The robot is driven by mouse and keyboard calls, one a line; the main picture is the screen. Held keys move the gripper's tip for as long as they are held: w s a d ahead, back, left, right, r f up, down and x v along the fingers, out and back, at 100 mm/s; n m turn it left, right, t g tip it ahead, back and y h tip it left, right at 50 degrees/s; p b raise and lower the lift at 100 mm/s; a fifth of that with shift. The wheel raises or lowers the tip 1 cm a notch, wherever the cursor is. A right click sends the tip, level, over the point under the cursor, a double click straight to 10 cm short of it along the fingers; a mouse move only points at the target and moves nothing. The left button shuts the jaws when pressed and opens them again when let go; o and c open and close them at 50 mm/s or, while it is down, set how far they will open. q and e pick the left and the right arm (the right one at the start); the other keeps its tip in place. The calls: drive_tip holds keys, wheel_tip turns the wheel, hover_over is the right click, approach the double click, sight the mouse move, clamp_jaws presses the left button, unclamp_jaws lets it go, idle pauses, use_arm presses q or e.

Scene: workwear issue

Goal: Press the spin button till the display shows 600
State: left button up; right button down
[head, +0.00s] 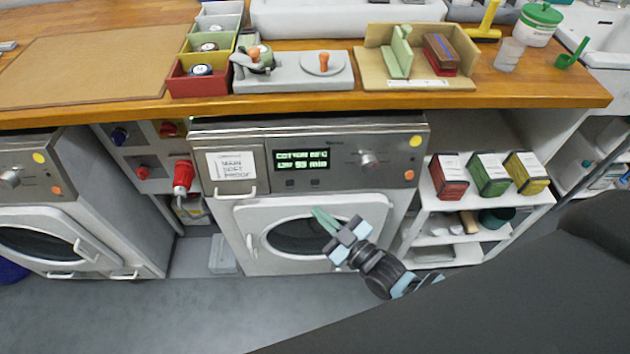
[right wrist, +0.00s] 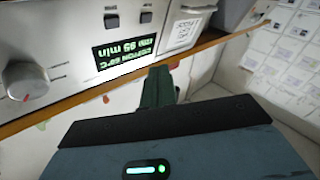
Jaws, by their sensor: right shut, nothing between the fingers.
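The washing machine (head: 330,225) stands under the wooden counter. Its lit display (head: 301,159) reads a cotton line above a second line ending in "min"; the remaining figures are hard to read. Two small dark buttons, one left (head: 290,183) and one right (head: 314,182), sit below it; their labels are not legible. In the right wrist view the panel is upside down, with the display (right wrist: 124,53) and both buttons (right wrist: 111,20) (right wrist: 146,16). My right gripper (head: 322,217) is shut and empty, in front of the door below the buttons; its green fingers (right wrist: 158,88) show no contact with a button. My left gripper is out of view.
A round knob (head: 367,160) is right of the display, and a drawer with a paper notice (head: 231,165) is left. A second machine (head: 60,215) stands left. Boxes (head: 487,174) fill the shelf right. Floor in front is clear.

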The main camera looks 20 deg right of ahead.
sight(315, 182)
drive_tip(key=shift+w+d+f+b, duration=0.45)
drive_tip(key=shift+w+b, duration=0.45)
drive_tip(key=shift+w, duration=0.45)
drive_tip(key=shift+w+d+f+b, duration=0.35)
drive_tip(key=shift+w+b, duration=0.5)
drive_tip(key=shift+w, duration=0.45)
drive_tip(key=shift+w+d+f+b, duration=0.45)
drive_tip(key=shift+w+b, duration=0.45)
drive_tip(key=shift+w, duration=0.45)
drive_tip(key=shift+a, duration=0.1)
drive_tip(key=shift+w+f, duration=0.15)
drive_tip(key=shift+w+b, duration=0.25)
drive_tip(key=shift+b, duration=0.05)
